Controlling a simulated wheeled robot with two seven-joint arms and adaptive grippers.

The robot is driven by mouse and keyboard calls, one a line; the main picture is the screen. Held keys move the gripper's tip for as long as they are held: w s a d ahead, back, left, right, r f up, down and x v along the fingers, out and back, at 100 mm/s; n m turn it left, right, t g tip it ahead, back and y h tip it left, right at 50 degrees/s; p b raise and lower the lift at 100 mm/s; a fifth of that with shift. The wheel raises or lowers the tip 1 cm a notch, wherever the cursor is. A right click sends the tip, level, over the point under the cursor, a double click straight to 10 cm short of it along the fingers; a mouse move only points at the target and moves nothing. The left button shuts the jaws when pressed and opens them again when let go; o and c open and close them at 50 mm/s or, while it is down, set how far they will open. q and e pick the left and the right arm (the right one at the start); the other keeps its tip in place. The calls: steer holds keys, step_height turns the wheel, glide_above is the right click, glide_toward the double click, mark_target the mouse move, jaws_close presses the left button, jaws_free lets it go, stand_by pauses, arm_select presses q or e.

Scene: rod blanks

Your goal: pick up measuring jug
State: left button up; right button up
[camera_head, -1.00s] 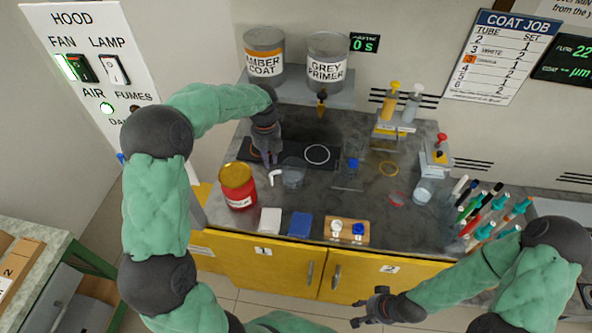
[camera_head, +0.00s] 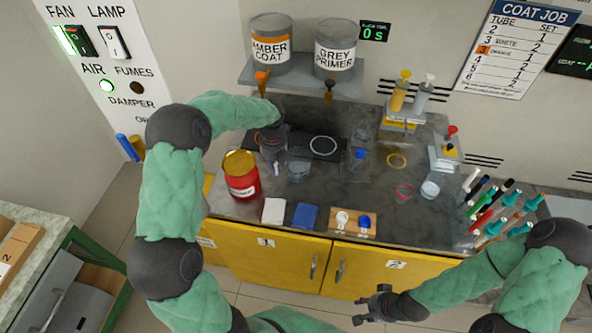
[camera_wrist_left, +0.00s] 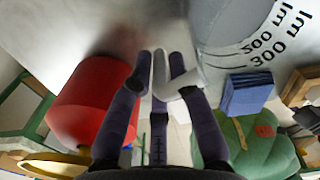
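The measuring jug (camera_head: 299,171) is a clear cup with a white handle, standing on the dark worktop right of the red can. In the left wrist view the jug (camera_wrist_left: 222,40) fills the top right, with 200 ml and 300 ml marks. My left gripper (camera_head: 275,166) points down at the jug's handle side. In the left wrist view its fingertips (camera_wrist_left: 161,66) close in on both sides of the white handle, which lies between them. My right gripper (camera_head: 368,305) is open and empty, in front of the yellow cabinet, away from the jug.
The red can (camera_head: 242,178) stands close left of the left gripper. A white block (camera_head: 274,211), a blue cloth (camera_head: 304,216) and a wooden tray (camera_head: 352,231) with two capped items line the front edge. A shelf (camera_head: 300,78) with two paint tins overhangs the back.

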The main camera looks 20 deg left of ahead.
arm_select(q)
steer(key=shift+f, duration=0.15)
jaws_close()
